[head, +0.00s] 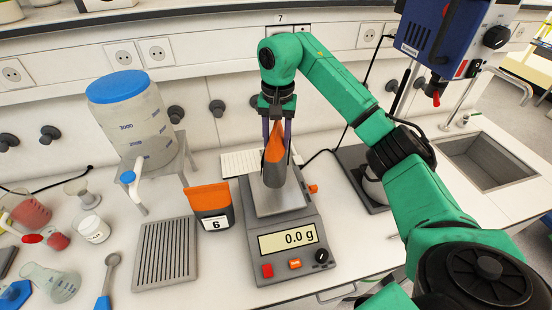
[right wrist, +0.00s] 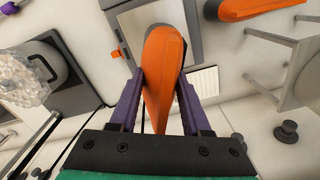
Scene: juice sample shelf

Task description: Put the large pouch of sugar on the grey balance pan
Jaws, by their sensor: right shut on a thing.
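My right gripper (head: 276,148) is shut on a pouch (head: 273,172) with an orange top and a dark grey lower part. The pouch hangs upright above the grey balance pan (head: 291,201). The balance display (head: 287,238) reads 0.0 g. In the right wrist view the orange top of this pouch (right wrist: 163,65) sits between the purple fingers, with part of the pan (right wrist: 135,28) beyond it. A second pouch (head: 210,206), orange and dark with a label "6", stands on the bench left of the balance. My left gripper is not in view.
A ribbed grey tray (head: 165,254) lies left of the balance. A large blue-lidded container (head: 130,110) stands on a metal stand behind it. Glassware and jars fill the left side. A dark-based device (head: 362,175) stands right of the balance, with a sink (head: 488,160) farther right.

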